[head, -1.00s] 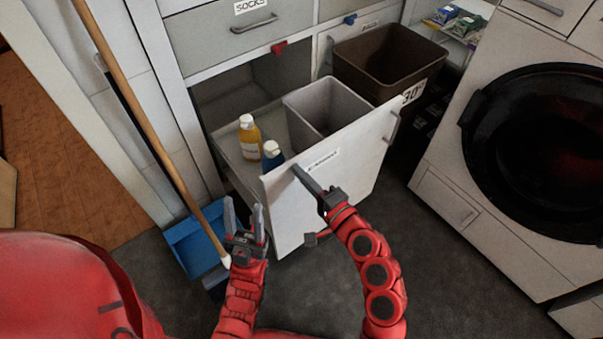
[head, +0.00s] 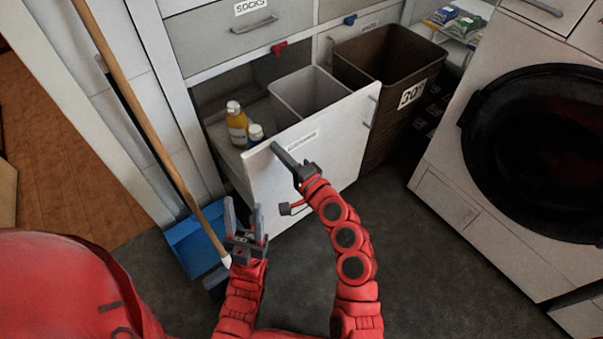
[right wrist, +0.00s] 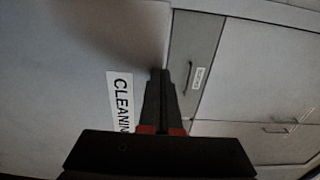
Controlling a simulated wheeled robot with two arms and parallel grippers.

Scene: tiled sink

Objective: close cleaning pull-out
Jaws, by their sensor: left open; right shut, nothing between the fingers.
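The cleaning pull-out (head: 335,150) is a white-fronted drawer, partly open. In the right wrist view the shut fingers (right wrist: 162,98) lie beside the CLEANING label (right wrist: 121,102). Contact is hard to tell. My left gripper (head: 243,220) is open and empty, in front of and left of the pull-out.
A broom (head: 150,135) and a blue dustpan (head: 195,243) stand left of the pull-out. A brown bin (head: 392,60) marked 30° is behind it on the right. A white washing machine (head: 480,190) stands at right. The dark floor between is clear.

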